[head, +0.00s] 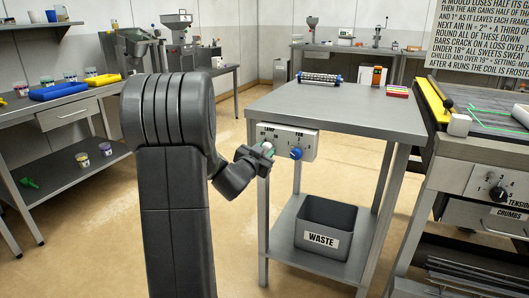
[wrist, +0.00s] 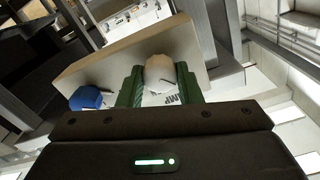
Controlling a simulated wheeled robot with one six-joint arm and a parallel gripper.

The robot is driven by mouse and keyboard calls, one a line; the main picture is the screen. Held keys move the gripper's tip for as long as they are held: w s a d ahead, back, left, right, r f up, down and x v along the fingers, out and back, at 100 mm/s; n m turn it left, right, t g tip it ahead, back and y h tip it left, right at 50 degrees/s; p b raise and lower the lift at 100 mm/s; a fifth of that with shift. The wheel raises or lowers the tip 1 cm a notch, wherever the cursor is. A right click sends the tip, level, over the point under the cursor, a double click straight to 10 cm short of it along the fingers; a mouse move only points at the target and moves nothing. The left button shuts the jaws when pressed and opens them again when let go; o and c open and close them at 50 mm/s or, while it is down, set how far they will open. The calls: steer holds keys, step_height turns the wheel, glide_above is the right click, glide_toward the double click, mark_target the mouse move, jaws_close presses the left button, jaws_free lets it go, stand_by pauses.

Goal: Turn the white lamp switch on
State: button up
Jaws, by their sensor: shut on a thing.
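The white lamp switch (wrist: 159,72) is a round knob on a pale control panel (head: 303,143) fixed to the front of the steel table. In the wrist view the green fingers of my gripper (wrist: 158,88) sit on either side of the knob, shut on it. In the head view my gripper (head: 266,149) is at the panel's left part, under the word LAMP, and partly hides the white knob (head: 267,147). The knob's pointer mark cannot be made out clearly. A blue knob (head: 296,153) marked FAN is to its right; it also shows in the wrist view (wrist: 86,98).
The steel table (head: 345,110) carries a dark roller (head: 321,78) and small coloured items at the back. A grey WASTE bin (head: 326,226) stands on its lower shelf. A bench with a TENSION dial (head: 496,194) is at right. A side table (head: 68,112) with trays is at left.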

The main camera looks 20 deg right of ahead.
steer(key=shift+f+m+b, duration=0.15)
steer(key=shift+m+b, duration=5.3)
steer(key=shift+m, duration=3.15)
steer(key=o, duration=1)
steer(key=shift+c, duration=0.2)
steer(key=shift+s, duration=0.1)
steer(key=p+v, duration=0.2)
steer(key=v, duration=1.1)
steer(key=shift+s+a, duration=0.2)
steer(key=shift+a, duration=0.05)
